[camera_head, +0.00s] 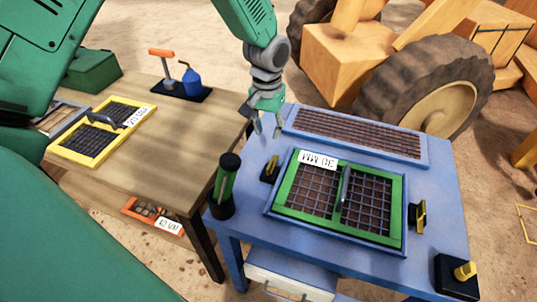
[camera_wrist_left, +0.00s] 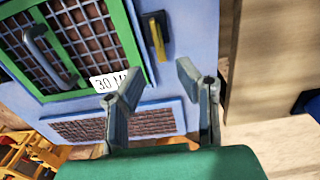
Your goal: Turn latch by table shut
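The latch nearest the wooden table (camera_head: 178,140) has a yellow handle on a black base (camera_head: 270,168). It sits on the blue machine top, just left of the green screen frame (camera_head: 398,210) marked 30 MM. In the left wrist view the latch (camera_wrist_left: 157,38) shows in full, its handle lying roughly along the frame's edge, not over it. My left gripper (camera_head: 268,129) is open and empty, above the blue top and behind the latch, apart from it. Its two spread fingers show in the left wrist view (camera_wrist_left: 163,95). My right gripper is out of view.
A second yellow latch (camera_head: 418,215) is right of the frame. A black-and-green cylinder (camera_head: 226,187) stands at the blue top's left corner. A yellow-framed screen (camera_head: 75,148), a blue bottle (camera_head: 191,81) and a hammer-like tool (camera_head: 163,62) are on the wooden table.

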